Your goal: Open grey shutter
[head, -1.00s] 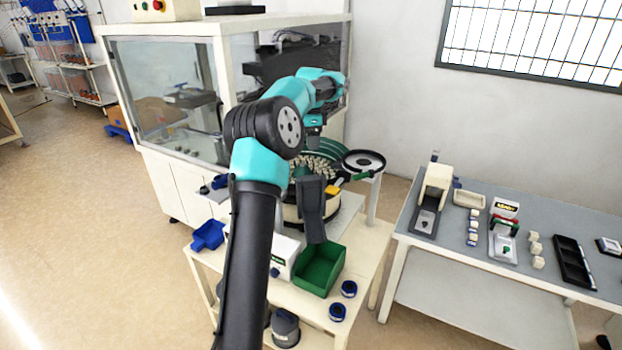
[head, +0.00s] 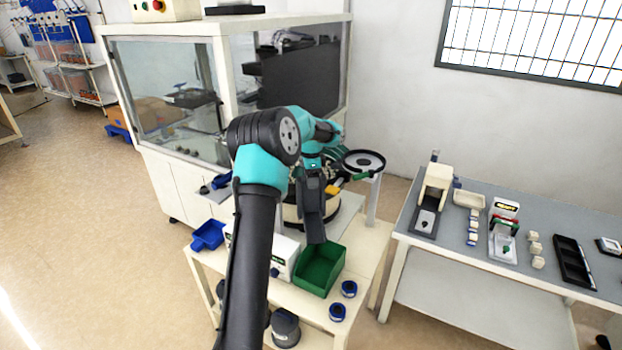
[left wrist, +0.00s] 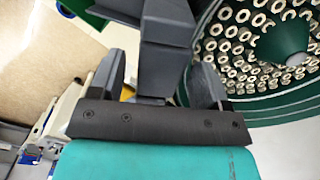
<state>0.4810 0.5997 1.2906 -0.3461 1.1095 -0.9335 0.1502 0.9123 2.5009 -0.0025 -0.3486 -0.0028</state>
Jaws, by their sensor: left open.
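The bowl feeder (head: 300,215) stands on the cream cart, partly hidden by my left arm. A dark grey chute (head: 316,225) slopes down from its front towards a green bin (head: 320,270). In the left wrist view, a dark grey upright piece (left wrist: 163,55), which looks like the grey shutter on the chute, stands between my left fingers. My left gripper (left wrist: 157,78) is open around that piece, with a finger on each side; I cannot tell whether they touch it. In the head view my left gripper (head: 311,175) points down at the chute top. My right gripper is out of view.
The bowl (left wrist: 270,60) holds many pale rings around a green cone. A round black-rimmed dish (head: 363,161) stands at its right. A glass cabinet (head: 165,100) stands behind.

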